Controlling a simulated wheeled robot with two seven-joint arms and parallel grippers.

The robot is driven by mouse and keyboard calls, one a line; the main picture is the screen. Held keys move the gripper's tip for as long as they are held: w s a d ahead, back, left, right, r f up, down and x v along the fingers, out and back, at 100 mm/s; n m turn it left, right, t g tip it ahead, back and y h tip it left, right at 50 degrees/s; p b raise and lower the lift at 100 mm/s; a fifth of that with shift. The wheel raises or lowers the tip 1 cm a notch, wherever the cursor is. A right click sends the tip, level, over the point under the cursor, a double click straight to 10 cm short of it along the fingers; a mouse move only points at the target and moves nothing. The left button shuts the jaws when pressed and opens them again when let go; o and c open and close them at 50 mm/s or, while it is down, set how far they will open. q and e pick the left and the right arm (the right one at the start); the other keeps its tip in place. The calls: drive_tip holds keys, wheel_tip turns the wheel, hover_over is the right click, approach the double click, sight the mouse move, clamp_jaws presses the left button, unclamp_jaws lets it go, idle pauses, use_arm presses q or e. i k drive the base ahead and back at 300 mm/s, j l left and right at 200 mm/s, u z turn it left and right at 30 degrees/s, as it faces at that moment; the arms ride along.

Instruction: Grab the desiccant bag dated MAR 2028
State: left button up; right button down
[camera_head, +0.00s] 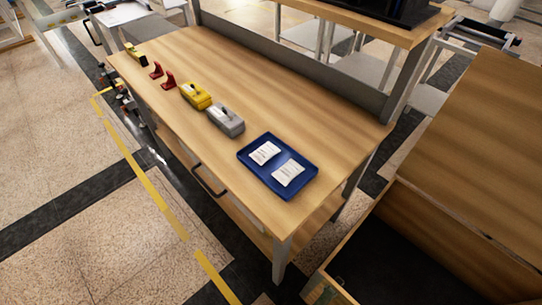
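Two small white bags with dark print lie apart from each other in a blue tray (276,186) on the wooden workbench. The left bag (264,153) is nearer the tray's far left corner. The right bag (288,173) is nearer the tray's right side. The print on both is too small to read, so I cannot tell which bears MAR 2028. Neither of my grippers shows in the head view.
On the workbench (225,75), a grey device (226,121), a yellow device (196,96), red items (168,80) and a yellow-black tool (135,55) stand left of the tray. A raised shelf runs behind. An open wooden crate (440,235) stands at right.

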sight(263, 154)
drive_tip(key=k, duration=0.35)
drive_tip(key=i+j+z, duration=0.2)
drive_tip(key=j+z, duration=0.25)
drive_tip(key=i+j+z, duration=0.1)
drive_tip(key=j+z, duration=0.75)
drive_tip(key=j, duration=0.25)
drive_tip(key=j+z, duration=0.45)
drive_tip(key=j, duration=0.15)
drive_tip(key=k+j+z, duration=0.15)
drive_tip(key=j+z, duration=0.3)
drive_tip(key=k+j+z, duration=0.25)
drive_tip(key=j+z, duration=0.2)
drive_tip(key=j, duration=0.15)
